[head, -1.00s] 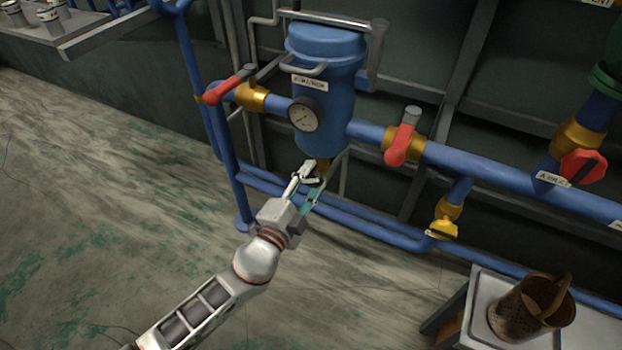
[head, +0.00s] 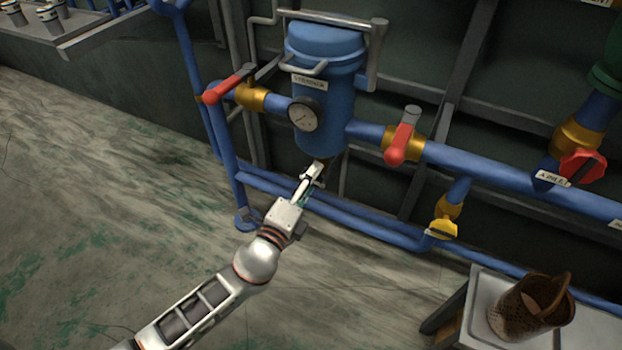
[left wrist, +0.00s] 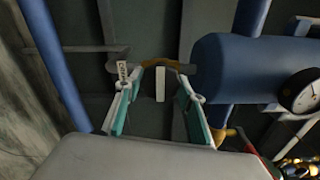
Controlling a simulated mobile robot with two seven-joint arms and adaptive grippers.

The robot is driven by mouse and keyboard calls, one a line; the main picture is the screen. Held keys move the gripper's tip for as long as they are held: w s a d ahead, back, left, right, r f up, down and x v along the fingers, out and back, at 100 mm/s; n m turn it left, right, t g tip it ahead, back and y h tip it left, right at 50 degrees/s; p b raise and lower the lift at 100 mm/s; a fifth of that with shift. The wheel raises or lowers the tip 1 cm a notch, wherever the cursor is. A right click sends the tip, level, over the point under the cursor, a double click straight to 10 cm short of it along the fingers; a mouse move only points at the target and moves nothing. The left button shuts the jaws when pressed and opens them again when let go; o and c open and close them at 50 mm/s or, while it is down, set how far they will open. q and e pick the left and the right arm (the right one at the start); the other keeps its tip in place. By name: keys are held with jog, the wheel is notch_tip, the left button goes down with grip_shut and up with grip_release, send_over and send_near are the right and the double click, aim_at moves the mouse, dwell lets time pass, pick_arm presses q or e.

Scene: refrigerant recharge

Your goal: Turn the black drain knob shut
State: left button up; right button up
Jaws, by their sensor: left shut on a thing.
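The blue strainer vessel (head: 325,85) hangs on the pipework, with a brass drain fitting (left wrist: 155,62) under it. My left gripper (head: 317,170) reaches up from the lower left to the vessel's underside. In the left wrist view its two fingers (left wrist: 163,68) stand on either side of the brass drain, tips at the fitting. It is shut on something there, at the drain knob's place. The black knob itself is mostly hidden by the fingers, and its turned position cannot be told. My right gripper is in neither view.
A round gauge (head: 304,114) sits on the vessel's front. Red-handled valves (head: 398,150) are on the blue pipes to both sides. Blue pipes (head: 350,220) run low behind my gripper. A table (head: 482,300) with a rusty basket (head: 530,308) stands lower right. The left floor is clear.

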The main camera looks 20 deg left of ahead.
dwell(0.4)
pick_arm(q)
jog(key=o, duration=1.1)
jog(key=shift+o, duration=0.2)
jog(key=s, duration=1.2)
jog(key=shift+a, duration=0.15)
